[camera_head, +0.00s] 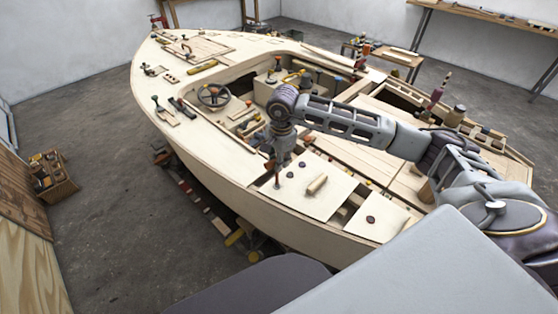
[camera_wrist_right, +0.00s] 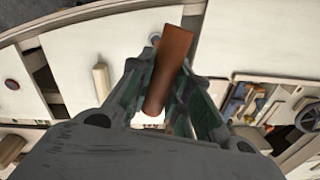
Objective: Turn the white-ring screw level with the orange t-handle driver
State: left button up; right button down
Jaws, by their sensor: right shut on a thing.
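My right gripper (camera_head: 276,164) is low over the near side deck of the hull, pointing down. In the right wrist view its two fingers (camera_wrist_right: 166,98) are closed around the orange t-handle driver (camera_wrist_right: 171,62), whose thick handle lies tilted between them. In the head view a thin reddish part of the driver (camera_head: 277,181) shows below the fingers, over a pale deck panel. A small pale ring (camera_wrist_right: 155,38) shows beside the handle, partly hidden by it; I cannot tell its screw's slot or angle. My left gripper is not in view.
A wooden peg handle (camera_head: 317,184) lies on the pale panel, and a dark round knob (camera_head: 370,219) sits on the neighbouring panel. A steering wheel (camera_head: 214,95) stands farther forward. Open hatches with loose parts lie beside the arm. The grey floor at left is mostly clear.

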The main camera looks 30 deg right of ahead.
jog(key=shift+m, duration=0.5)
jog(key=shift+s+m, duration=0.1)
jog(key=shift+m, duration=1.3)
jog(key=shift+s+m+b, duration=0.1)
jog(key=shift+m+b, duration=0.2)
jog(key=shift+m, duration=0.3)
pick_arm(q)
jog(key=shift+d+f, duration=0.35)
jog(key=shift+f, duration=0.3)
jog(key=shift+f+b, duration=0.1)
jog(key=shift+b, duration=0.25)
